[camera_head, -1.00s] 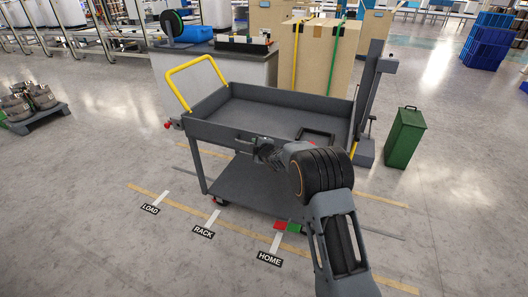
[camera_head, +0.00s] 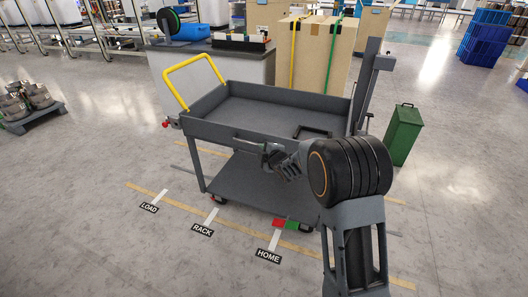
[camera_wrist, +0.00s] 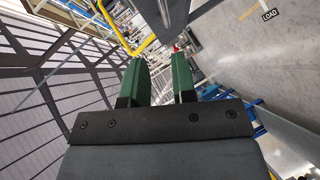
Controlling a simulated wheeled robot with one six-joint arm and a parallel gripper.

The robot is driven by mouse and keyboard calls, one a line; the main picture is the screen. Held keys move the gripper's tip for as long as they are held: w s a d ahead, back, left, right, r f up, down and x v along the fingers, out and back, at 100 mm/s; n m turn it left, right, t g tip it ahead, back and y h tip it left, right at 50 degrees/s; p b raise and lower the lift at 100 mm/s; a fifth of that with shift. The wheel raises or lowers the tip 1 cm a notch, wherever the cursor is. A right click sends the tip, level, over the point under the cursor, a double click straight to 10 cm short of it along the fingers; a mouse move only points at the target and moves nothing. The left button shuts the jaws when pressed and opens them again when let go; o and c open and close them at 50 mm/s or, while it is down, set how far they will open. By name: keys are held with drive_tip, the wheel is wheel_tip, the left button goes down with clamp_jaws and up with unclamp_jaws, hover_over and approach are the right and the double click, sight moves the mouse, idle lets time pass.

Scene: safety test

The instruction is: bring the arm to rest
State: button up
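My gripper (camera_wrist: 158,64) shows two green fingers standing apart in the wrist view, with nothing held between them. In the head view my gripper (camera_head: 270,151) is small and partly hidden by my own wrist, in front of the near side of the grey cart (camera_head: 215,132). I cannot tell whether it touches the cart. My arm is bent, with its dark rounded joint to the right of the cart's near right corner.
The cart has a yellow handle (camera_head: 178,80) and a black frame (camera_head: 312,131) in its top tray. A green bin (camera_head: 403,134) stands to the right. Floor labels LOAD (camera_head: 149,207), RACK (camera_head: 202,230) and HOME (camera_head: 268,256) lie in front.

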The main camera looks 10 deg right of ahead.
drive_tip(key=s+d+f+m+g+h, duration=0.3)
drive_tip(key=s+f+m+g, duration=0.1)
drive_tip(key=f+m, duration=0.15)
drive_tip(key=s+d+r+m+g+h+p, duration=0.25)
drive_tip(key=s+d+r+m+p, duration=0.2)
drive_tip(key=s, duration=0.35)
drive_tip(key=s+r+m+g+p, duration=0.1)
drive_tip(key=s+r+m+p, duration=0.3)
drive_tip(key=s+r+p, duration=0.5)
drive_tip(key=s+r+m+g+p, duration=0.2)
drive_tip(key=s+r+p, duration=0.7)
drive_tip(key=r, duration=1.1)
drive_tip(key=s+m, duration=0.2)
drive_tip(key=s, duration=0.2)
drive_tip(key=shift+s+d, duration=0.25)
drive_tip(key=shift+d, duration=0.15)
